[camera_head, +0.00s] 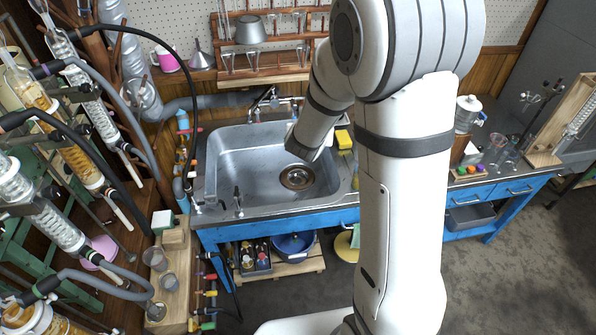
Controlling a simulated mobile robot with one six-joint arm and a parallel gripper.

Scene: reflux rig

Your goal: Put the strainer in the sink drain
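The steel sink (225,160) is set in the bench at the centre, and its round drain (297,178) shows at the bottom of the basin. The drain has a metal rim and a dark brownish middle. I cannot tell whether a strainer sits in it, and I cannot pick out a separate strainer anywhere. My white arm rises in front of the right side of the view and bends down over the basin. Its wrist end is above and behind the drain in the picture. My gripper's fingers do not show, so what they hold is hidden.
A faucet (270,98) stands at the sink's back edge, with a yellow sponge (343,139) to the right. Glass columns and hoses crowd the left. Small cups stand on a wooden board (178,300) at lower left. Glassware stands on the right bench. Shelves line the back.

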